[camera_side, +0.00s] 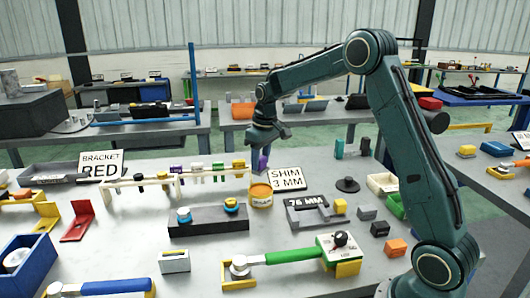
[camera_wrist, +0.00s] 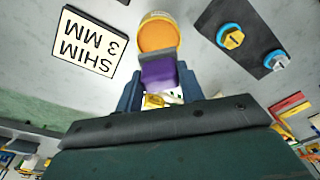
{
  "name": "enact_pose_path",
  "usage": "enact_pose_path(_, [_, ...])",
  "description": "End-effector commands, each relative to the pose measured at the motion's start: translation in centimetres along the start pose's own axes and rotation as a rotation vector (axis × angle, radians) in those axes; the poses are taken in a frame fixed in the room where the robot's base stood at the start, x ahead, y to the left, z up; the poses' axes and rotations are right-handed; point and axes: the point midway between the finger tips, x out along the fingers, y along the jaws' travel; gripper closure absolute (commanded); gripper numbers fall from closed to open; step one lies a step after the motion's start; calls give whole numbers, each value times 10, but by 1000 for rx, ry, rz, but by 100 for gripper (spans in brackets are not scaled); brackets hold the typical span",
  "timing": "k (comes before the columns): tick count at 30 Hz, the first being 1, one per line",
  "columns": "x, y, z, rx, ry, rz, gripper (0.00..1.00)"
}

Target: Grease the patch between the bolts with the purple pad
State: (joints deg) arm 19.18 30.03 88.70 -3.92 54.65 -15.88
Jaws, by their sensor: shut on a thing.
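My gripper (camera_side: 264,148) is shut on the purple pad (camera_side: 263,163), which hangs below the fingers. In the wrist view the purple pad (camera_wrist: 158,75) sits between the two blue fingers (camera_wrist: 158,90). The open yellow tin of orange grease (camera_side: 261,196) stands on the table just below the pad; a small gap shows between them in the side view.
A rack (camera_side: 175,180) with several coloured handles stands behind the block. A "SHIM 3 MM" sign (camera_side: 287,179) is close right of the tin. The tabletop between block and tin is clear.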

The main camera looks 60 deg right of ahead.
Motion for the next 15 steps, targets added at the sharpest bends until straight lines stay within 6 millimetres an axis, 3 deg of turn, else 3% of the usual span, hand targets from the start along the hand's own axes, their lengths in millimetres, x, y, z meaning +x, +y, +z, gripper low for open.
enact_pose_path(15, [30, 0, 4, 0, -1, 0, 80])
